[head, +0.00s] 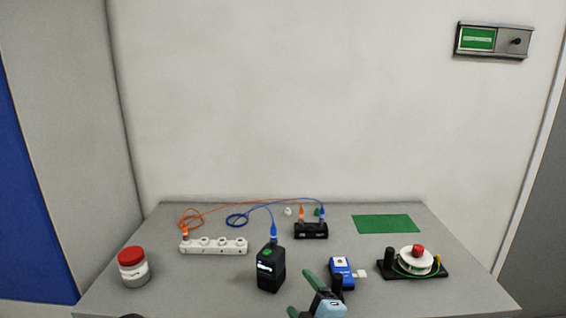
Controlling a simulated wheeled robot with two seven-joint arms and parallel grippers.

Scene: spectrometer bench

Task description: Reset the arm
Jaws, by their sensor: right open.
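My right gripper (322,281) shows at the bottom, just right of the middle, with dark green and black fingers on a light blue body. Its jaws are open and I see nothing held in them. It is in front of the bench's rear items, right of a black box and close to a small blue and white device, which it partly overlaps in the picture. I cannot tell if they touch. My left gripper is not in view.
The grey bench (210,285) carries a red-capped jar (133,268), a white socket strip (213,247), a black box (269,270), a black holder (311,231), a blue-white device (342,272), a green mat (387,224) and a reel stand (413,263). Orange and blue cables run across the back.

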